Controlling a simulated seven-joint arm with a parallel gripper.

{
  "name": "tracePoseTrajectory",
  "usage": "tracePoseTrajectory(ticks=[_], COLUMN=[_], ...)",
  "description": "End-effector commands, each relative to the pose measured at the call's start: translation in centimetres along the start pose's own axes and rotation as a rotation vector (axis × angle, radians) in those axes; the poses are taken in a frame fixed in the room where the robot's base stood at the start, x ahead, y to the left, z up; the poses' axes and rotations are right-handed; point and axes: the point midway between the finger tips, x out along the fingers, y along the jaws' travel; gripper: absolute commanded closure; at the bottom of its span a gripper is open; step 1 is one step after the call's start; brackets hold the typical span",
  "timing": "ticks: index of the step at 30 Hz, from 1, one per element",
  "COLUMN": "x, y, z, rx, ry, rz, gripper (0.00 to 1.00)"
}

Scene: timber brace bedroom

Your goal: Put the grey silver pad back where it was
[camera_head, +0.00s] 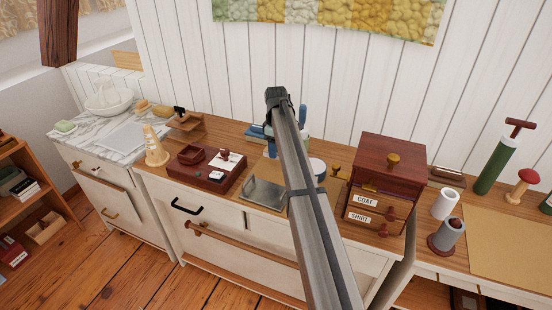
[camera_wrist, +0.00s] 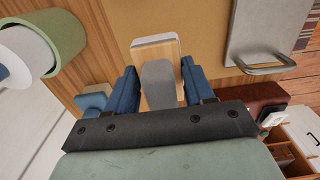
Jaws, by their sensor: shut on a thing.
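My gripper (camera_wrist: 158,88) has two blue fingers closed on a grey rounded piece (camera_wrist: 158,82) in the wrist view. A wooden block with a pale edge (camera_wrist: 155,48) shows just beyond that piece; whether they are one object I cannot tell. A flat grey silver plate with a metal handle (camera_head: 265,193) lies at the counter's front, left of my arm; it also shows at the wrist view's upper right (camera_wrist: 268,25). Which grey thing is the pad is not clear. In the head view my arm hides most of the gripper and the held thing.
A green-and-white roll (camera_head: 317,167) stands just right of my arm, close to the gripper. A dark red box (camera_head: 190,174) is to the left. A wooden cabinet with labelled drawers (camera_head: 390,170) is to the right. A tan mat (camera_head: 510,235) has clear space at far right.

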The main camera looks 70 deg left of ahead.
Motion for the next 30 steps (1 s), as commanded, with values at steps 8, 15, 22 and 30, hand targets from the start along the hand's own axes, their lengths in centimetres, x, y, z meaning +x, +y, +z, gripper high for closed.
tracePoseTrajectory(ticks=[8,15,22,30], x=[2.4,4.8,4.7,5.0], y=[0.0,0.0,0.0,0.0], z=[0.1,0.0,0.0,0.0], rx=[0.001,0.001,0.001,0.001], ry=[0.000,0.000,0.000,0.000], rz=[-0.001,0.000,0.001,0.000], gripper=[0.76,0.76,0.76,0.36])
